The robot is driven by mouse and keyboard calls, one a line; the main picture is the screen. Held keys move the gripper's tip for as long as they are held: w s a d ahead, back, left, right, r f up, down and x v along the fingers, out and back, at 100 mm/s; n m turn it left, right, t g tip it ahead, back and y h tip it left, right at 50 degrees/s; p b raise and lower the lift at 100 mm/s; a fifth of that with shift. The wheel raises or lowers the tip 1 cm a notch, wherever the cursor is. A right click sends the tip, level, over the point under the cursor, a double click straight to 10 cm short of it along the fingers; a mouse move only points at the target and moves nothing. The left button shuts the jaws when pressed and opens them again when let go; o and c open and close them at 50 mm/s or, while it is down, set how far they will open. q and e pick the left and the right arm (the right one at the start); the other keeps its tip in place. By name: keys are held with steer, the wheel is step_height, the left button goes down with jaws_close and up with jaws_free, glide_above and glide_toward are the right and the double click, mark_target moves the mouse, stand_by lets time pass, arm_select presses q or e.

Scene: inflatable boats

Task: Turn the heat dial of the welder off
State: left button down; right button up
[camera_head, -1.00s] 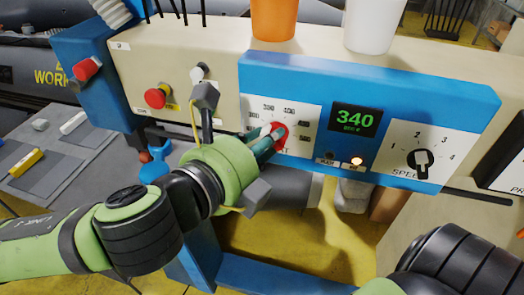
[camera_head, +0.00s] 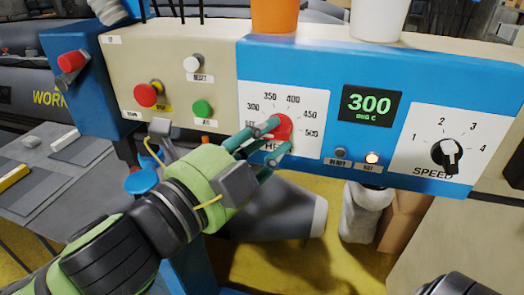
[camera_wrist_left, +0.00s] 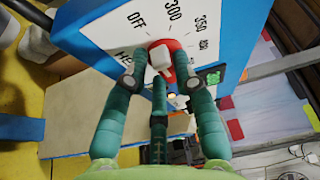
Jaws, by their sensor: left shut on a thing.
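The red heat dial (camera_head: 283,127) sits on a white scale plate on the welder's blue panel (camera_head: 225,60). My left gripper (camera_head: 268,140) is shut on the dial, with its teal fingers around it. In the left wrist view the dial (camera_wrist_left: 164,57) shows red with a pale grip bar between the fingertips of my gripper (camera_wrist_left: 160,78). The OFF and 300 marks are readable beside it there. The fingers partly cover the dial, so its exact pointing is hard to tell. The green display (camera_head: 370,105) reads 300. My right gripper is out of view.
A black speed dial (camera_head: 448,154) is at the right of the panel. Red (camera_head: 146,95), white (camera_head: 192,63) and green (camera_head: 202,108) buttons are on the beige panel at left. An orange cup (camera_head: 274,15) and a white cup (camera_head: 376,18) stand on top.

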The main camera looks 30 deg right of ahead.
arm_select(q)
steer(key=shift+s+n, duration=0.2)
steer(key=shift+n, duration=0.2)
steer(key=shift+r+h+b, duration=0.25)
steer(key=shift+h+b, duration=0.05)
steer(key=c, duration=1.1)
jaws_free()
steer(key=shift+o, duration=0.2)
steer(key=shift+s+d, duration=0.1)
steer(key=shift+d, duration=0.15)
steer(key=shift+f, duration=0.1)
steer(key=shift+a, duration=0.5)
steer(key=v, duration=0.6)
steer(key=shift+s+a, duration=0.2)
steer(key=shift+s, duration=0.05)
